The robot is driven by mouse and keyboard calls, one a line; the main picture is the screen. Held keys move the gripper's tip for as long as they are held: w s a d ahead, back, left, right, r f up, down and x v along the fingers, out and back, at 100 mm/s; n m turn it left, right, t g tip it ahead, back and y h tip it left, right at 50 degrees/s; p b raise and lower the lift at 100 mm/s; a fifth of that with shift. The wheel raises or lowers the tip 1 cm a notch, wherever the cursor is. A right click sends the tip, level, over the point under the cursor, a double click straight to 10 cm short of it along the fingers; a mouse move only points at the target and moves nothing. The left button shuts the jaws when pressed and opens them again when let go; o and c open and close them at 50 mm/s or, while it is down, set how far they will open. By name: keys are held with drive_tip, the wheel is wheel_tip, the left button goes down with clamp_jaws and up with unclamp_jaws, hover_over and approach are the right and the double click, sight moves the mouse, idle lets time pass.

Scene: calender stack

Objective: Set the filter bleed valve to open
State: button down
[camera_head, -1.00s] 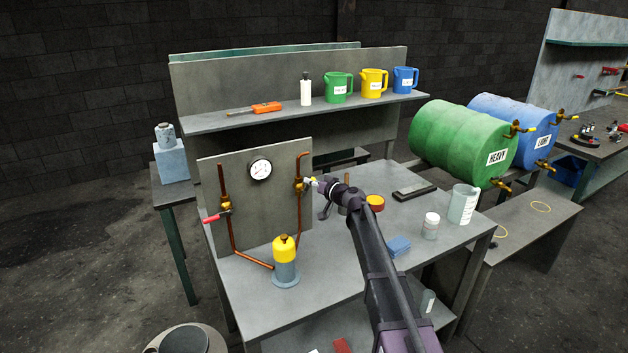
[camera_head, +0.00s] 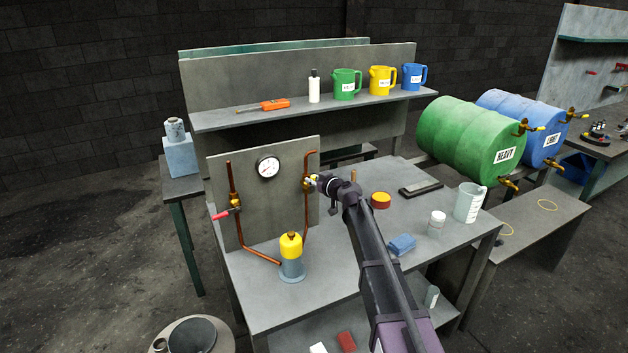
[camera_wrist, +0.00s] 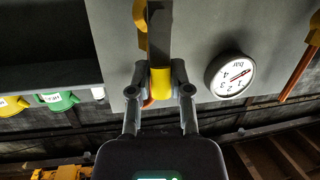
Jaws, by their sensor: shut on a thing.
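My gripper (camera_head: 322,182) is at the valve on the right copper pipe (camera_head: 310,184), at the right edge of the upright panel. In the wrist view, my gripper's fingers (camera_wrist: 160,72) are shut on that valve's yellow handle (camera_wrist: 160,86), one on each side. In the head view the gripper largely hides this handle, so I cannot tell its exact angle there. A second valve (camera_head: 234,202) with a red handle (camera_head: 221,215) is on the left pipe. The round gauge (camera_head: 268,167) between the pipes also shows in the wrist view (camera_wrist: 230,76).
A yellow-topped canister (camera_head: 291,252) stands before the panel (camera_head: 282,212). A blue block (camera_head: 402,245), a white jar (camera_head: 436,223) and a clear jug (camera_head: 468,203) are on the bench to the right. Jugs line the shelf (camera_head: 230,117) behind.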

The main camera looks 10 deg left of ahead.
drive_tip(key=shift+s, duration=0.1)
drive_tip(key=c, duration=0.6)
unclamp_jaws()
drive_tip(key=shift+a, duration=0.1)
